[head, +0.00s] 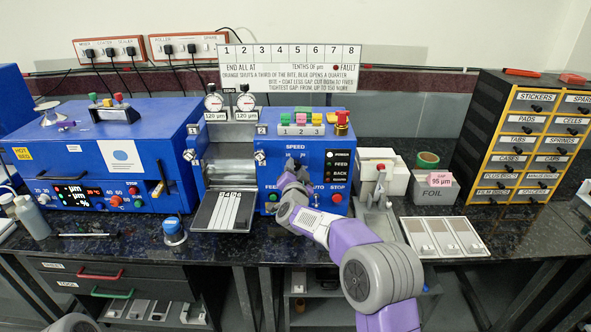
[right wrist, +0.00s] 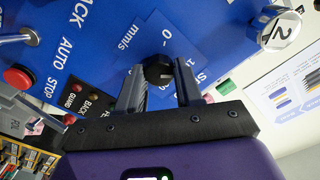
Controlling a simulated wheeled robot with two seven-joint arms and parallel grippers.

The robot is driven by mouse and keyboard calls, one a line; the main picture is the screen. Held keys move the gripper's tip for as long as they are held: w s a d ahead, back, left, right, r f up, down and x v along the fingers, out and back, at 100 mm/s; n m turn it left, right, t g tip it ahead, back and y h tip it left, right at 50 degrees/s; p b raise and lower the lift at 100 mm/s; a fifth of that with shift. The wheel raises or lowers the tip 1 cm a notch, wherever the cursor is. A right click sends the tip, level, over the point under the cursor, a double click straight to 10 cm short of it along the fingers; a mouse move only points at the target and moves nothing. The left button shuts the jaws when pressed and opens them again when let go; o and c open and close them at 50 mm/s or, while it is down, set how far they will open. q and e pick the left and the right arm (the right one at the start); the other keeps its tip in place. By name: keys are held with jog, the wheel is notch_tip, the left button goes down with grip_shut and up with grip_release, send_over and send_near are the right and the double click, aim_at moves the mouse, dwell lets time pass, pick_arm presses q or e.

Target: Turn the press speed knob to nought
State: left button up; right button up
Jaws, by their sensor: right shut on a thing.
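The press speed knob (right wrist: 158,67) is a small black round knob on the blue press front. In the right wrist view it sits between the two fingers of my right gripper (right wrist: 158,84), which is shut on it. A "0" mark shows on the panel just beyond the knob; the knob's own pointer cannot be made out. In the head view my right gripper (head: 289,180) is against the press front (head: 307,160) under the SPEED label and hides the knob. My left gripper is not in view.
A red stop button (head: 337,198) and a green button (head: 272,197) are close to my right gripper. A tilted plate (head: 208,211) stands out left of it. A grey fixture (head: 375,205) and a white tray (head: 436,250) are to the right.

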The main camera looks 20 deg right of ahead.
jog(key=shift+n+p, duration=5.15)
jog(key=shift+n, duration=2.75)
jog(key=o, duration=1)
jog(key=shift+o, duration=0.2)
jog(key=shift+s+a, duration=0.1)
jog(key=v, duration=0.7)
jog(key=shift+s+p, duration=0.2)
jog(key=shift+p, duration=0.1)
